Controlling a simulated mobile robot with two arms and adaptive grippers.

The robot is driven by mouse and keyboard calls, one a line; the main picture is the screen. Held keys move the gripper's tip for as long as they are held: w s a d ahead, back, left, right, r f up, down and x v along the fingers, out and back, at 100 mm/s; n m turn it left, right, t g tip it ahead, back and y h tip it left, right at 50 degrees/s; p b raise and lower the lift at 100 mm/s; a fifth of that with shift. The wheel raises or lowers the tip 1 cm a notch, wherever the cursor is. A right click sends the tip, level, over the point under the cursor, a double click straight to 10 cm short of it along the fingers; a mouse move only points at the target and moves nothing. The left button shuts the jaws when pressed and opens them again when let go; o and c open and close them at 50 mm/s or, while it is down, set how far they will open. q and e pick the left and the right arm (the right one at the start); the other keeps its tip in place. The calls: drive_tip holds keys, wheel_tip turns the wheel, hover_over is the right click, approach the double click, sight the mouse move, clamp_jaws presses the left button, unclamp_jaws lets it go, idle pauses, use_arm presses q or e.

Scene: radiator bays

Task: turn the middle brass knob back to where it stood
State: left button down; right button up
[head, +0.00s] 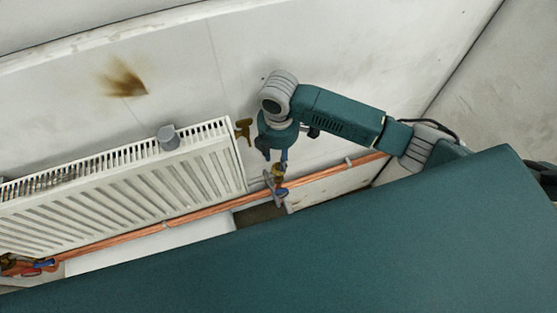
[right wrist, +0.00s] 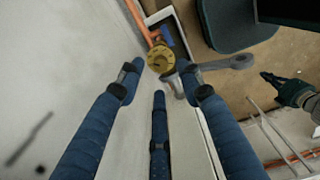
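A round brass knob (right wrist: 161,59) with a dial-like face shows in the right wrist view. It also shows small in the head view (head: 278,170), at the copper pipe beside the radiator's right end. My right gripper (head: 275,158) is just above it, pointing down. In the right wrist view its blue fingers (right wrist: 160,80) are spread apart with nothing between them, and the knob lies just beyond the tips. I see no contact. A dark hand-like part at the right of that view (right wrist: 290,90) looks like my left gripper; its fingers are too small to read.
A white radiator (head: 120,185) with a grey cap (head: 168,137) is left of the gripper. A brass fitting (head: 243,130) is on the wall close by. Copper pipe (head: 200,213) runs below.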

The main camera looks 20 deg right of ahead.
sight(278, 165)
wheel_tip(278, 165, up, 8)
idle(0.8)
